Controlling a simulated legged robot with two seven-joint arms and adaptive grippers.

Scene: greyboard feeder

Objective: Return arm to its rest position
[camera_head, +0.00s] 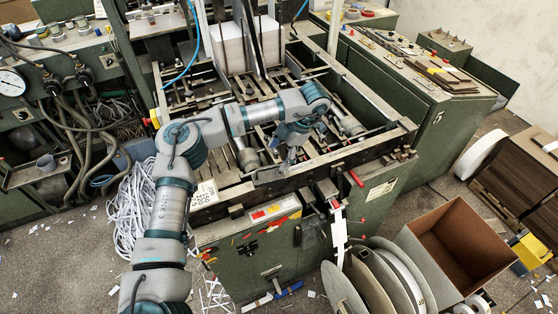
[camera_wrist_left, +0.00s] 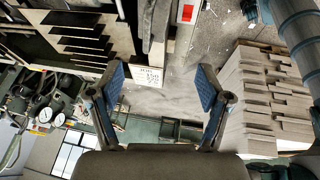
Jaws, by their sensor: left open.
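My left arm comes in from the lower left in the head view, bends at the elbow and reaches right over the greyboard feeder machine (camera_head: 258,222). My left gripper (camera_head: 290,158) hangs at its end above the machine's open bed, small and partly hard to make out. In the left wrist view the left gripper (camera_wrist_left: 160,86) has its two blue-padded fingers wide apart, with nothing between them. My right gripper is in neither view.
A stack of pale boards (camera_head: 232,48) stands at the machine's back. A green cabinet (camera_head: 420,110) is to the right. An open cardboard box (camera_head: 460,245) and large reels (camera_head: 380,280) stand at front right. Hoses and paper strips (camera_head: 130,210) lie left. Stacked boards (camera_wrist_left: 265,105) show in the wrist view.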

